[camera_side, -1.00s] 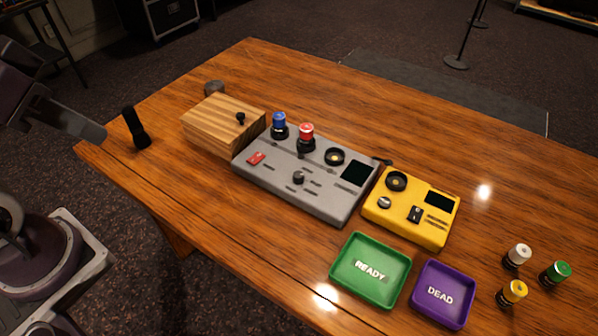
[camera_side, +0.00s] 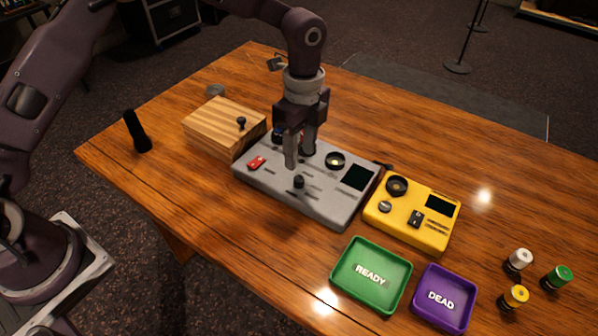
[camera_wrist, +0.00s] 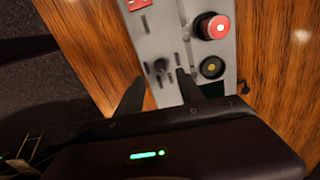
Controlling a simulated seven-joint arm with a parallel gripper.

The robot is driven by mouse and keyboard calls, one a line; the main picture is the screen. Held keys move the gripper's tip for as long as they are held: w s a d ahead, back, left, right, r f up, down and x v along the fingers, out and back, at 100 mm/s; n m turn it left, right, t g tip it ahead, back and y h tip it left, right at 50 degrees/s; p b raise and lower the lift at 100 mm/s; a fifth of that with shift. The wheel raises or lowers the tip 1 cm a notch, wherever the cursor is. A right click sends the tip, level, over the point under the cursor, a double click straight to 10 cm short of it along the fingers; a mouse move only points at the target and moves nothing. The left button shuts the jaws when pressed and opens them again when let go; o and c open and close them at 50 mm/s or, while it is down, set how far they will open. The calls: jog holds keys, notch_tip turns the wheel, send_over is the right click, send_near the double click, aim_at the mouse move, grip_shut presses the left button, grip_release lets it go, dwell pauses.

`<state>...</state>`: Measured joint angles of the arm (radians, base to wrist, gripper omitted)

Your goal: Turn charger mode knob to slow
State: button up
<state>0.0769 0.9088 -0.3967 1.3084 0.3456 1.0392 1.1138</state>
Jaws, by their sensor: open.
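The grey charger (camera_side: 322,207) sits on the wooden table, with a small black knob (camera_side: 298,181) near its front edge. The knob also shows in the wrist view (camera_wrist: 161,65), just ahead of the gap between the fingertips. My gripper (camera_side: 299,159) is open and points down over the charger, its fingertips apart from the knob, above and slightly behind it. Both fingers show in the wrist view (camera_wrist: 159,77) with nothing between them. The knob's pointer direction and the labels are too small to read.
A red switch (camera_side: 257,162) and round black socket (camera_side: 335,160) flank the knob. A wooden box (camera_side: 222,122) stands left, a yellow tester (camera_side: 402,230) right.

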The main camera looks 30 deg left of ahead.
aim_at(299, 178)
notch_tip(299, 178, down, 7)
jog(key=shift+s+r, duration=0.1)
jog(key=shift+s, duration=0.05)
grip_shut()
